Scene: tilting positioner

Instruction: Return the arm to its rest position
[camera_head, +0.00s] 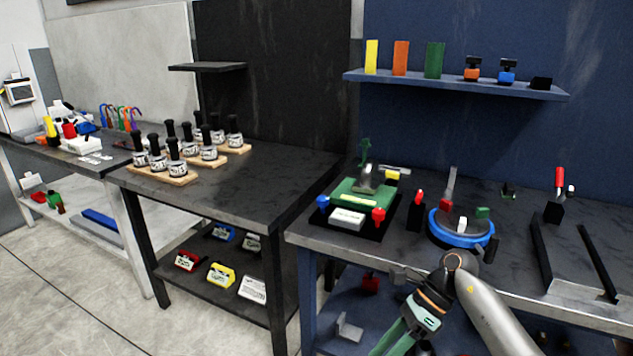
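One arm of mine, which I take to be the right, comes up from the bottom edge right of centre. It bends at a grey joint in front of the right bench, and its black wrist with an orange ring points down-left. Green parts (391,338) below the wrist run to the bottom edge. The fingertips are not clearly shown, so I cannot tell whether this gripper is open or shut. The left gripper is not in view. A positioner with a blue round base (446,236) and a grey disc stands on the right bench, just behind the arm's bend.
The right bench (330,222) also holds a green fixture (362,196) with red and blue knobs, and a black-railed stand (540,250). Blocks stand on a blue wall shelf (450,84). The middle bench (262,170) carries black-handled stamps on wooden bases. Floor is clear at lower left.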

